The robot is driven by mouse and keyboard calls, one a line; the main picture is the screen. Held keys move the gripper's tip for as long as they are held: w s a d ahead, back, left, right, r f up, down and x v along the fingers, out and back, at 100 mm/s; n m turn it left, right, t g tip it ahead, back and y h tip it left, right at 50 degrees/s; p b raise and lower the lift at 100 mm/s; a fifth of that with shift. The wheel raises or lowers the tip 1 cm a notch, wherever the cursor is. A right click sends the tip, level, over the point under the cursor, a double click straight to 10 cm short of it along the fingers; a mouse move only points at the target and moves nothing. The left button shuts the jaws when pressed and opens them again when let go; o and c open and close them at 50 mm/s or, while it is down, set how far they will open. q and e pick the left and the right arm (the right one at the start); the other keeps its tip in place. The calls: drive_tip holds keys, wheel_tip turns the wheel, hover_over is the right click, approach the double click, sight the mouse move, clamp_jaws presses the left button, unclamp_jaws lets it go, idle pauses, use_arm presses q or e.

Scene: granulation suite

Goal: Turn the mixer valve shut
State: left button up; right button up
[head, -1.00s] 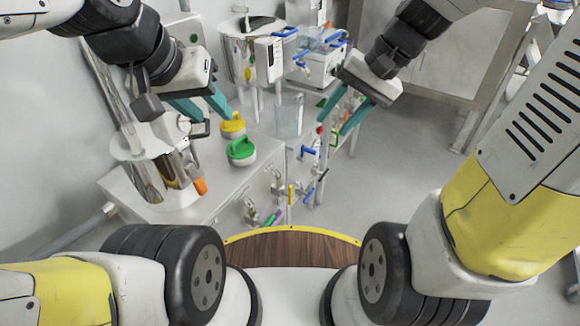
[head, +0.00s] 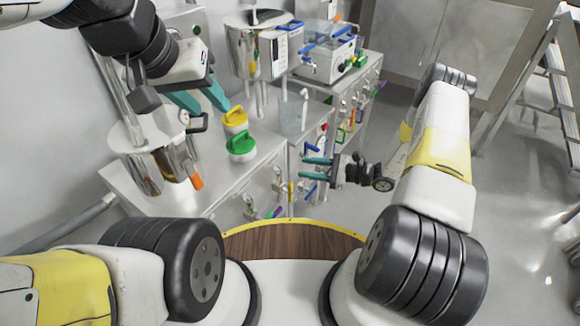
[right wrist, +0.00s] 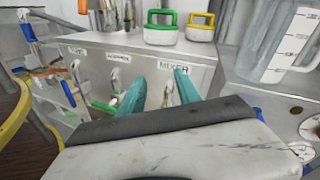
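The mixer valve (right wrist: 167,94) is a small metal lever fitting under the MIXER label (right wrist: 172,65) on the white cabinet front. It also shows in the head view (head: 278,180). My right gripper (head: 303,167) is open and points left at that front. In the right wrist view its teal fingers (right wrist: 160,82) stand apart, with the valve seen between them. The fingers hide part of the front, and I cannot tell whether they touch the valve. My left gripper (head: 213,108) is open and empty above the cabinet, beside the yellow-lidded pot.
A green-lidded pot (head: 242,148) and a yellow-lidded pot (head: 235,119) stand on the cabinet (head: 215,200). Other labelled valves (right wrist: 115,80) sit left of the mixer valve. A clear jug (head: 292,116) and blue-handled fittings (head: 312,150) are close to my right gripper.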

sight(292, 191)
wheel_tip(292, 191, down, 15)
drive_tip(key=s+m+t+h, duration=0.2)
drive_tip(key=m+t, duration=0.4)
drive_tip(key=m, duration=0.1)
drive_tip(key=x, duration=0.7)
drive_tip(key=shift+w+a+r, duration=0.15)
drive_tip(key=shift+w+r, duration=0.05)
drive_tip(key=shift+w, duration=0.05)
clamp_jaws()
